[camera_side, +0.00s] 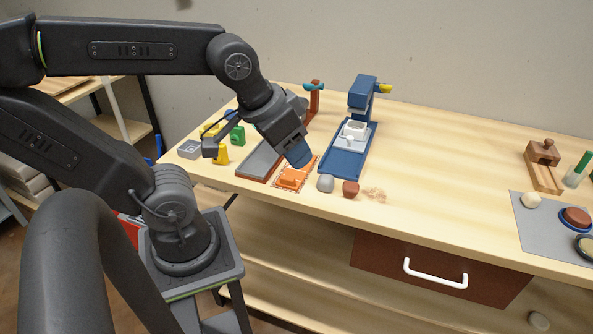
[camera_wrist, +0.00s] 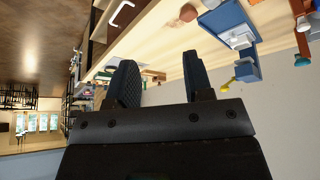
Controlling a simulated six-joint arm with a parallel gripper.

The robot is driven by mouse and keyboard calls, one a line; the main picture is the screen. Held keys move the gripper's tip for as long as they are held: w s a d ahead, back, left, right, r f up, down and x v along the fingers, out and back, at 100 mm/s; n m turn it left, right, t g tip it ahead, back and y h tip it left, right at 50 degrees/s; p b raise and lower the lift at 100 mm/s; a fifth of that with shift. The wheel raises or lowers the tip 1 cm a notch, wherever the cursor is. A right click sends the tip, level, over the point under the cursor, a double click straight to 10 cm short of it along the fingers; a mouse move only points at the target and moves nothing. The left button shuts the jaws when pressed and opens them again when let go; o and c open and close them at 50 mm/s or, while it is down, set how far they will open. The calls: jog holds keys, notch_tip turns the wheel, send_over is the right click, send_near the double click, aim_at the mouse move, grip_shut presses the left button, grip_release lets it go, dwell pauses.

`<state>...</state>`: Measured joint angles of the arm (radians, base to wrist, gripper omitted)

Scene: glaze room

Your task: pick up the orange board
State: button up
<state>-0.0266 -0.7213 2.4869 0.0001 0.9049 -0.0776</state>
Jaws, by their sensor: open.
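The orange board (camera_side: 291,180) lies near the front edge of the wooden table in the side view, with a patterned orange-and-white border around it. My gripper (camera_side: 299,157) is above the board, tilted down toward it, and its blue fingers cover part of the far side. In the wrist view my gripper (camera_wrist: 160,76) has its two dark blue fingers apart with nothing between them. I cannot make out the orange board in the wrist view. Whether a finger touches the board cannot be told.
A grey lump (camera_side: 325,183) and a red-brown lump (camera_side: 350,189) sit just right of the board. A long grey slab (camera_side: 262,160) lies to its left. A blue stand (camera_side: 347,158) is behind right. Yellow and green blocks (camera_side: 237,135) are at the left. The table's right middle is clear.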

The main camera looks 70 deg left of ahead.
jog(key=w+a+f+n+g, duration=0.35)
jog(key=a+n, duration=0.35)
jog(key=n, duration=0.5)
jog(key=n+g, duration=0.2)
jog(key=n, duration=1.2)
send_over(285, 176)
notch_tip(285, 176, down, 4)
notch_tip(285, 176, down, 8)
jog(key=shift+w+d+r, duration=0.15)
jog(key=shift+r, duration=0.05)
jog(key=shift+s+f, duration=0.2)
jog(key=shift+f, duration=2.5)
grip_shut()
